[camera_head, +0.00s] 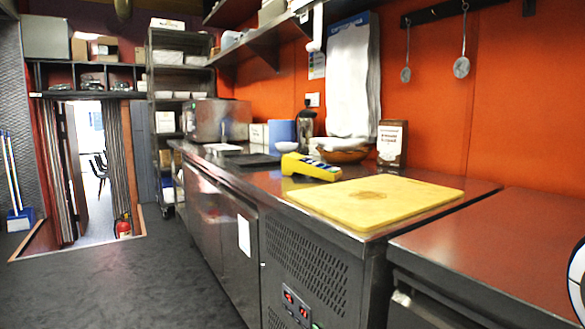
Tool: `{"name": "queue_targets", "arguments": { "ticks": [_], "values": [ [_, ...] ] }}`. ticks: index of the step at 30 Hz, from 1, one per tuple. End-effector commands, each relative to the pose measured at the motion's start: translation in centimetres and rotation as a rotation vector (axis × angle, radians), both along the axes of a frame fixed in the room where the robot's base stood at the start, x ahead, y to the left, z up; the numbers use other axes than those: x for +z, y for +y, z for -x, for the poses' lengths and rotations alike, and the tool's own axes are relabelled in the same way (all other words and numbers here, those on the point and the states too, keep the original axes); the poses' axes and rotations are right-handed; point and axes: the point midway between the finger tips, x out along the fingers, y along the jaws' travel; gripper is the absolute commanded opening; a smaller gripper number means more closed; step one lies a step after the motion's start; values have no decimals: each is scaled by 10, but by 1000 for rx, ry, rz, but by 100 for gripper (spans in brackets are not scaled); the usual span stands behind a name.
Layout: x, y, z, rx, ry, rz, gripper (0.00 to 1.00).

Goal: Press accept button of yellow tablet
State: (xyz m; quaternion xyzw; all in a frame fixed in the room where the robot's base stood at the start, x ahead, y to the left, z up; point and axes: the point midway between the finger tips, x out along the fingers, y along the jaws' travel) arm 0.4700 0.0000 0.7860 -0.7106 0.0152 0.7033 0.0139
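The yellow tablet (311,168) is a small wedge-shaped device on the steel counter (262,178), just behind the yellow cutting board (376,199). Its sloped top carries dark marks that look like a screen or keys. They are too small to tell which one is the accept button. Nothing is touching the tablet from above.
Behind the tablet are a brown bowl (342,155), a dark box with a label (391,145) and a small white bowl (287,146). A lower steel surface (500,245) at right is clear. Dark open floor (130,285) lies left of the counter.

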Motion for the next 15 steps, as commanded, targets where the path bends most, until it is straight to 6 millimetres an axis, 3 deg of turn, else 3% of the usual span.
{"name": "queue_targets", "arguments": {
  "ticks": [6,11,15],
  "values": [
    [0,0,0,0,0,0,40],
    [0,0,0,0,0,0,4],
    [0,0,0,0,0,0,0]
  ]
}}
